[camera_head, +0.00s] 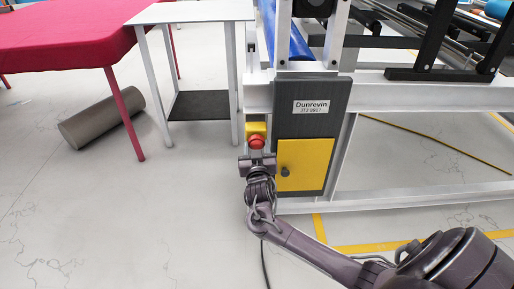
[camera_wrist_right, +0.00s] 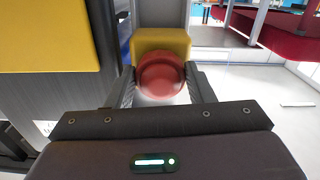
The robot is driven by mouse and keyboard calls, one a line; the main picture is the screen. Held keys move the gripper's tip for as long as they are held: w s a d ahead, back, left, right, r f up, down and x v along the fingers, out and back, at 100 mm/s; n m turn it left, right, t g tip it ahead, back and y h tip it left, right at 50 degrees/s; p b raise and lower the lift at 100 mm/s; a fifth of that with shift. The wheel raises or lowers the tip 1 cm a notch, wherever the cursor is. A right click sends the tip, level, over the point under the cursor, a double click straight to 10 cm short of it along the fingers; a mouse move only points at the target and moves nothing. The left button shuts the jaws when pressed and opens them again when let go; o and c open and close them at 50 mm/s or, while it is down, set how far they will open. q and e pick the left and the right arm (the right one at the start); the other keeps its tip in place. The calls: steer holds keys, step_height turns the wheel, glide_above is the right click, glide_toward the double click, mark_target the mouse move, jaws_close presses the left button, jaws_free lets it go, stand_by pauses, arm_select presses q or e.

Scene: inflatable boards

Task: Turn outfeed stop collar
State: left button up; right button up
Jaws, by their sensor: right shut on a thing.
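A red round stop collar (camera_head: 256,142) sits on a yellow box (camera_head: 255,128) at the left edge of the machine's post. In the right wrist view the red collar (camera_wrist_right: 160,75) stands in front of the yellow box (camera_wrist_right: 160,42), with a gripper finger on each side of it. My right gripper (camera_head: 257,152) is shut on the red collar. The collar looks slightly blurred there. My left gripper is in neither view.
A dark cabinet (camera_head: 310,120) with a yellow door (camera_head: 303,165) is right of the collar. A white side table (camera_head: 190,12) and a red-covered table (camera_head: 65,38) stand at the left. A grey roll (camera_head: 100,118) lies on the floor. The floor at front left is clear.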

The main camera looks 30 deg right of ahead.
steer(key=m, duration=0.3)
steer(key=shift+m, duration=1.2)
steer(key=shift+r, duration=0.1)
steer(key=o, duration=1)
